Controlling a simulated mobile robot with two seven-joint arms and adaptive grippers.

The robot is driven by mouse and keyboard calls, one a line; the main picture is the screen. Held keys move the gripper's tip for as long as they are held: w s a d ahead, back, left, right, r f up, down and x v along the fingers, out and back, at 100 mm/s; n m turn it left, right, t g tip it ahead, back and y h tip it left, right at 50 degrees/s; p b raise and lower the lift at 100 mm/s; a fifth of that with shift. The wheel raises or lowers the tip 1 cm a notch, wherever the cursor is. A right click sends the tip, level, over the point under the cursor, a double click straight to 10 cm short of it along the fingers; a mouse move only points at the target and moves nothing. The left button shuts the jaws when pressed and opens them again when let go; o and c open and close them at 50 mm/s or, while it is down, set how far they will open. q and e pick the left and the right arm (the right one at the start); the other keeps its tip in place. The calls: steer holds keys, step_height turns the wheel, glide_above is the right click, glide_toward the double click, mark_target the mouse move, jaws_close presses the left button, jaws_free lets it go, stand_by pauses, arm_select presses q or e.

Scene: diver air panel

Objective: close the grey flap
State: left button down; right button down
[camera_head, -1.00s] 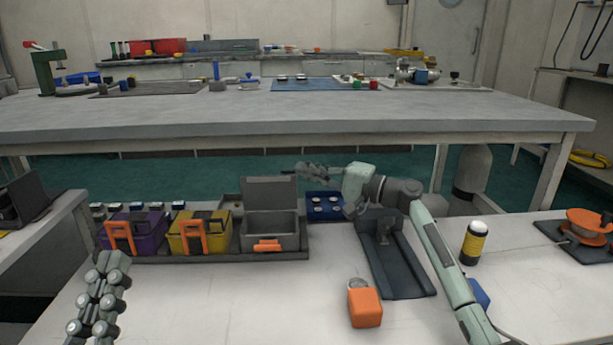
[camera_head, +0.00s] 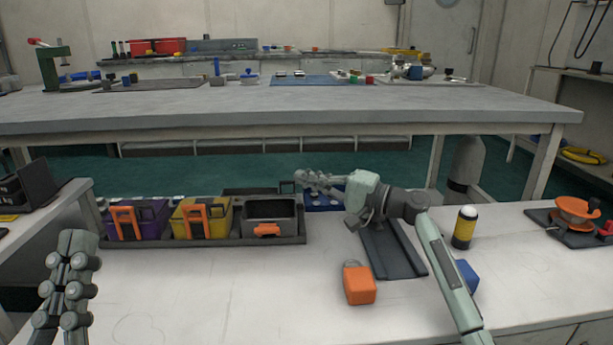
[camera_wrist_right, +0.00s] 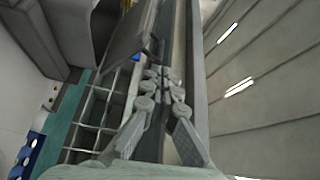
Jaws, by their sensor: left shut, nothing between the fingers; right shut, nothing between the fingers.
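The grey bin (camera_head: 272,233) stands in the dark tray at the right of the row, its orange latch (camera_head: 267,230) hanging down at the front. The grey flap no longer stands upright behind it. The bin's top looks dark and recessed, and I cannot tell whether the flap lies over it or is tipped back. My right gripper (camera_head: 302,178) is shut and empty, behind and right of the bin, pointing left. In the right wrist view its fingertips (camera_wrist_right: 165,75) are together near grey panels that I cannot identify. My left gripper (camera_head: 76,242) is shut and empty at the lower left.
The table's front middle is clear.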

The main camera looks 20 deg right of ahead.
arm_select(q)
steer(key=shift+s+a+r+t, duration=0.25)
steer(key=shift+s+t, duration=0.05)
steer(key=shift+s, duration=0.25)
arm_select(e)
steer(key=shift+s+a+f, duration=0.1)
steer(key=shift+s+f, duration=0.25)
steer(key=shift+s, duration=0.05)
